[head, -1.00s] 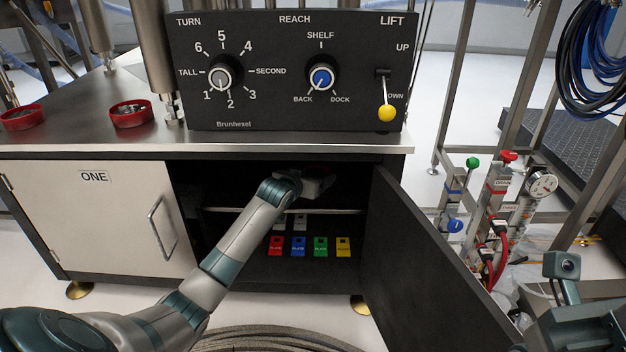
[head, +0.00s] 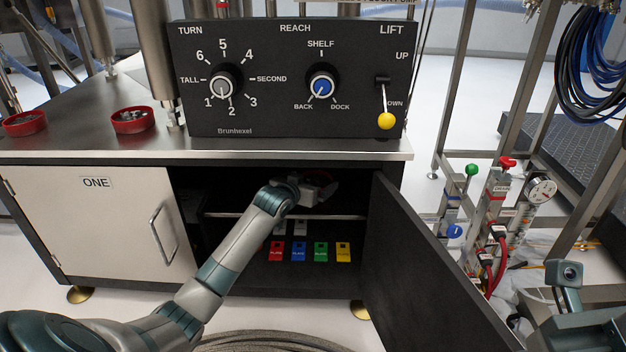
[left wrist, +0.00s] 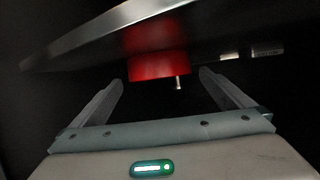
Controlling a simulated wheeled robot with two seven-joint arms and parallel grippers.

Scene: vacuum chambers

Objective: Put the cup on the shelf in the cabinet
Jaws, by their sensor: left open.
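A red cup (left wrist: 158,66) shows in the left wrist view, against the pale surface of the shelf (left wrist: 75,55), with a red reflection on that surface. A small metal stub sticks out at its side. My left gripper (left wrist: 161,80) is open, with one finger on each side of the cup; whether they touch it is unclear. In the head view my left gripper (head: 318,190) reaches into the open cabinet (head: 230,280), just above the shelf's front edge (head: 340,216). The cup is mostly dark and hidden there. My right gripper's fingers are out of view.
The open door (head: 430,270) stands to the right of the opening. Coloured plates (head: 298,251) lie on the cabinet floor below the shelf. A control box (head: 290,80) and a red bowl (head: 132,120) are on the countertop. Valves (head: 490,215) stand right of the door.

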